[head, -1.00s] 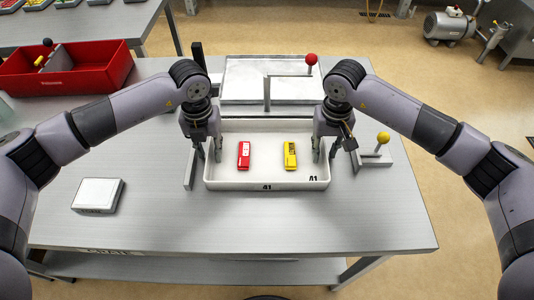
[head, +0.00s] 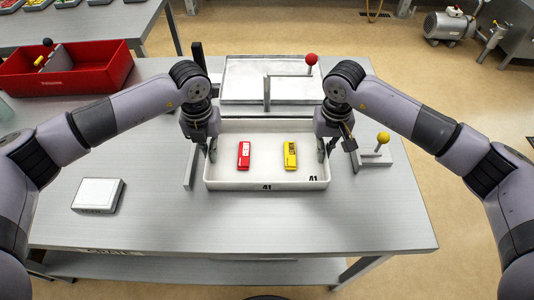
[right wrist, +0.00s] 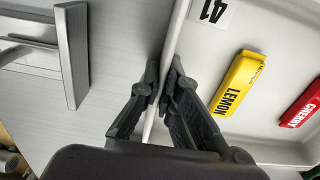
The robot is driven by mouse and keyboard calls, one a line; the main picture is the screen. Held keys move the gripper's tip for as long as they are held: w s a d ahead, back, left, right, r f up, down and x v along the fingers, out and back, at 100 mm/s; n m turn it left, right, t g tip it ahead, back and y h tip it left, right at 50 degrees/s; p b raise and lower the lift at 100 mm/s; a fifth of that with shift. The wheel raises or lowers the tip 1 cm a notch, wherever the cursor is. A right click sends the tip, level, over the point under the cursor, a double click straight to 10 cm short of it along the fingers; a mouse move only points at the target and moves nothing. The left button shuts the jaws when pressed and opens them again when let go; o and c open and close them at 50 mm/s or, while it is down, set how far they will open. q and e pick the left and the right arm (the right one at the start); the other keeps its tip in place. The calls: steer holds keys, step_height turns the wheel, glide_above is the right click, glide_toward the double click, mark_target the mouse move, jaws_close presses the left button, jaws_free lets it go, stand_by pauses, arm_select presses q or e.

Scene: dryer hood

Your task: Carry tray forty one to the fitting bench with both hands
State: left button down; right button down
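Tray forty one (head: 230,184) is a white shallow tray marked 41, resting on the grey metal table. A red block (head: 243,155) and a yellow block (head: 290,155) lie in it. In the right wrist view they read CHERRY (right wrist: 302,103) and LEMON (right wrist: 236,84). My left gripper (head: 211,153) is at the tray's left wall, its fingers closed together there; the exact contact is small in view. My right gripper (head: 325,151) is at the right wall; in the right wrist view its fingers (right wrist: 161,82) are shut with the wall between them. I cannot tell which surface is the fitting bench.
Behind the tray is a metal plate fixture (head: 240,78) with a red-knobbed lever (head: 312,60). A yellow-knobbed bracket (head: 383,138) stands close on the right, an upright strip (head: 190,168) on the left. A white box (head: 98,194) and a red bin (head: 105,75) stand farther left.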

arm_select(q)
steer(key=shift+w+r, duration=0.1)
steer(key=shift+r, duration=0.1)
arm_select(e)
steer(key=shift+r, duration=0.2)
